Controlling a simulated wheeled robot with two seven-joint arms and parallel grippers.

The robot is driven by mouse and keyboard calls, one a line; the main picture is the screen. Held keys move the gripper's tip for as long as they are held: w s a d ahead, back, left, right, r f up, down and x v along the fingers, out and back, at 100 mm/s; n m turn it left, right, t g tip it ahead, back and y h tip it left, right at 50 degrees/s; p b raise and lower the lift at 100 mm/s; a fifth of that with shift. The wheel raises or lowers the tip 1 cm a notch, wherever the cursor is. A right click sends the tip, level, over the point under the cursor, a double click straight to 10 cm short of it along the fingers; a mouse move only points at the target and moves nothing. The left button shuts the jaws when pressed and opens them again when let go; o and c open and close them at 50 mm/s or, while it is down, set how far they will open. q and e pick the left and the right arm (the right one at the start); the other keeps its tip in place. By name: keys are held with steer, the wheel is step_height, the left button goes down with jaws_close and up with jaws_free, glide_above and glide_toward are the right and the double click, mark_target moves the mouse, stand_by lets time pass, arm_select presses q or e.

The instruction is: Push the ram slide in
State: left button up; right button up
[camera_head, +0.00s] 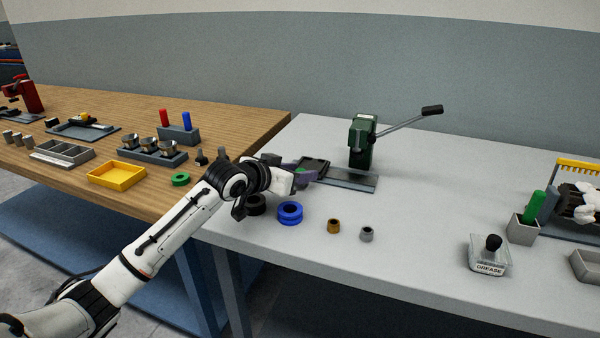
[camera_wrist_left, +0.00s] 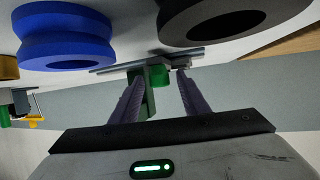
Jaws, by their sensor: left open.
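A green arbor press (camera_head: 361,145) with a long black-handled lever stands on a flat grey base plate (camera_head: 352,181) on the light grey table. A dark, flat slide-like piece (camera_head: 316,165) lies at the left end of that plate; I cannot tell how far in it sits. My left gripper (camera_head: 303,176) is open at that left end, its fingers partly hiding the piece. In the left wrist view, my two fingers (camera_wrist_left: 160,95) are spread, with a small green part (camera_wrist_left: 161,74) seen between their tips. I cannot tell whether they touch. My right gripper is out of view.
A black ring (camera_head: 257,205) and a blue ring (camera_head: 290,212) stand close below my gripper. A brass bushing (camera_head: 333,226) and a grey bushing (camera_head: 366,234) are further right. A grease pot (camera_head: 489,256) is at the front right.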

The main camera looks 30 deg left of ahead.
arm_select(q)
steer(key=shift+w+f, duration=0.1)
steer(key=shift+w, duration=0.25)
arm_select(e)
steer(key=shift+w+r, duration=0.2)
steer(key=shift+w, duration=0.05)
